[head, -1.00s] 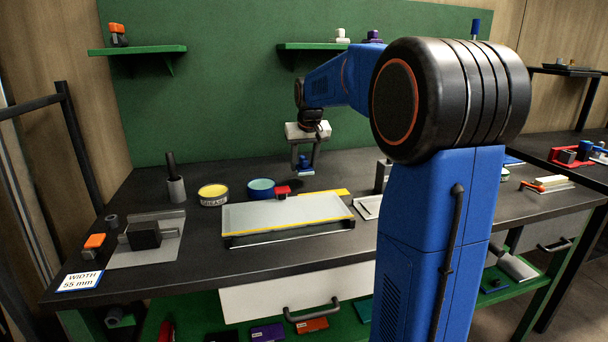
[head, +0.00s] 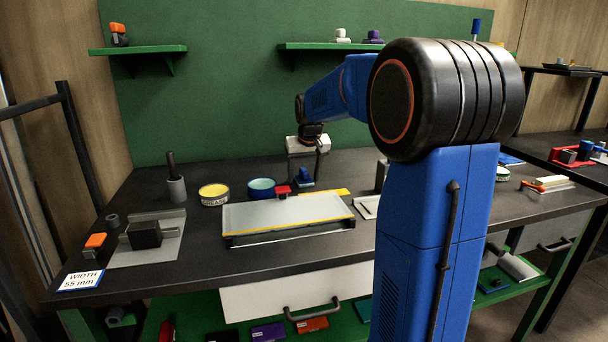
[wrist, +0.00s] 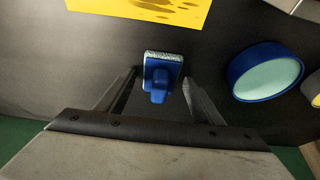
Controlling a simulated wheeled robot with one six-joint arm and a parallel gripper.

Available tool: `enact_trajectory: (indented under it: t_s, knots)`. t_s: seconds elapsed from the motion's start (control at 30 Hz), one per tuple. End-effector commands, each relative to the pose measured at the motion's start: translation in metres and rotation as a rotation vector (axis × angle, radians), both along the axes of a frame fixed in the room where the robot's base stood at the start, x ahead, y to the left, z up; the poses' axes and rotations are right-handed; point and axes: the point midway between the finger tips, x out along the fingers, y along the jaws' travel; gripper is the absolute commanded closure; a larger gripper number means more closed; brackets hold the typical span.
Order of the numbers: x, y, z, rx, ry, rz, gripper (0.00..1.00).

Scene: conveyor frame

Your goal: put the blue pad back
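In the wrist view the pad (wrist: 162,76) has a pale, speckled edge and a blue grip. My gripper (head: 307,160) is right above it, pointing down. In the wrist view the fingers of my gripper (wrist: 160,80) are spread on either side of the pad, with a gap between each finger and the narrow grip. The pad appears to rest on the bench; its underside is hidden.
A blue tin with a teal top (head: 261,188) and a yellow tin (head: 213,194) stand to the left. A yellow sheet (wrist: 150,8) with dark spots lies close by.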

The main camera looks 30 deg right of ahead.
Motion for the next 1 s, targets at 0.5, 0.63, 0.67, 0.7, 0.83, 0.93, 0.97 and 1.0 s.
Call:
enact_trajectory:
  t_s: [0.5, 0.63, 0.67, 0.7, 0.83, 0.93, 0.97, 1.0]
  knots:
    - [-0.012, 0.004, 0.035, -0.001, -0.004, 0.000, 0.39]
    - [-0.022, 0.006, 0.059, -0.001, -0.003, 0.000, 0.39]
    - [-0.024, 0.007, 0.065, -0.001, -0.004, 0.000, 0.39]
    - [-0.027, 0.008, 0.072, -0.001, -0.004, 0.000, 0.39]
    - [-0.035, 0.010, 0.091, -0.001, -0.002, 0.000, 0.39]
    - [-0.039, 0.011, 0.102, 0.000, -0.001, 0.000, 0.39]
    - [-0.040, 0.012, 0.105, 0.000, -0.001, 0.000, 0.39]
    - [-0.042, 0.012, 0.108, 0.000, -0.001, 0.000, 0.39]
